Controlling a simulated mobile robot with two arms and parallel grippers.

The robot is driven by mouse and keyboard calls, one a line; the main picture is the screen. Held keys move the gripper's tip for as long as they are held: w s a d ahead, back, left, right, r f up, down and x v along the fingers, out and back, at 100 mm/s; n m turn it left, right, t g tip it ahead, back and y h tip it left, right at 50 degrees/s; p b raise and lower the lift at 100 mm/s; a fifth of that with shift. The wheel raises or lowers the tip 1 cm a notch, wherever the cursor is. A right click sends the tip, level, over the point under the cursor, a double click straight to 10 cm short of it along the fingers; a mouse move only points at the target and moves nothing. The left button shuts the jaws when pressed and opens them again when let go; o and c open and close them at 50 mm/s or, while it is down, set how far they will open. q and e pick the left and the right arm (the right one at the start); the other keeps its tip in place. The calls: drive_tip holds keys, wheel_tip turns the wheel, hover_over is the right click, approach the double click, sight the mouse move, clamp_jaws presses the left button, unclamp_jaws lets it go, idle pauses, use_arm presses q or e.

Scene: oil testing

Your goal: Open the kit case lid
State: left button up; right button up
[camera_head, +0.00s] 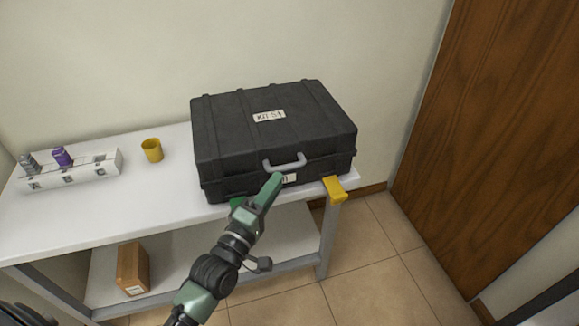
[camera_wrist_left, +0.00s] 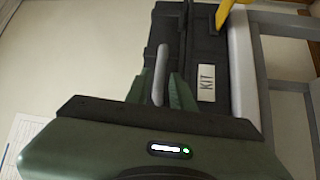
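The black kit case (camera_head: 235,125) lies flat on the white table with its lid (camera_head: 305,110) shut. A "KIT" label is on the lid. A grey handle (camera_head: 285,163) is on the front side. My left gripper (camera_head: 257,188) is in front of the case at the handle, with its green fingers apart. In the left wrist view, the handle (camera_wrist_left: 160,75) shows between the two fingers of the left gripper (camera_wrist_left: 158,80), with no clear grip on it. I cannot tell whether either finger touches it. My right gripper is not in view.
A yellow clamp-like piece (camera_head: 334,189) is at the table's front right corner. A yellow cup (camera_head: 152,150) and a white rack (camera_head: 75,173) with small bottles stand to the left. A cardboard box (camera_head: 132,268) is on the lower shelf. A brown door (camera_head: 500,130) is at right.

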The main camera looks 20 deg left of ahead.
sight(288, 165)
use_arm(q)
drive_tip(key=x, duration=0.6)
drive_tip(key=shift+w+d, duration=0.1)
drive_tip(key=shift+w, duration=0.3)
clamp_jaws()
idle(1.0)
